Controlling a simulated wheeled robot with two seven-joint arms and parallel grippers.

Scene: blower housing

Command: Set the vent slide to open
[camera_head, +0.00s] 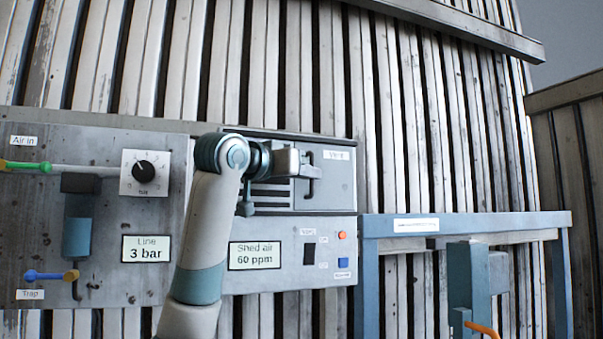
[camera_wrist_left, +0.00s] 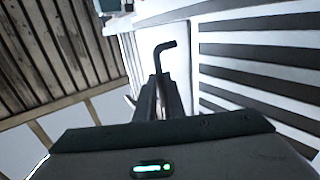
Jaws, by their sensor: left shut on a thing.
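The vent slide (camera_head: 335,185) is a grey plate with a "Vent" label, set in a frame at the upper right of the panel. Dark slots (camera_head: 270,188) show to the left of the plate. Its dark upright handle (camera_head: 315,188) stands at the plate's left part. My left gripper (camera_head: 308,172) comes from the left across the slots and is shut on the handle. In the left wrist view the closed fingers (camera_wrist_left: 160,100) hold the handle (camera_wrist_left: 166,48), whose bent end sticks out beyond them; the slots show to the right. My right gripper is not in view.
Below are a "Shed air 60 ppm" display (camera_head: 254,255), a black switch (camera_head: 309,254) and orange and blue buttons. To the left are a "Line 3 bar" display (camera_head: 146,248), a dial (camera_head: 144,171) and coloured valve levers. A blue frame (camera_head: 470,224) stands at the right.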

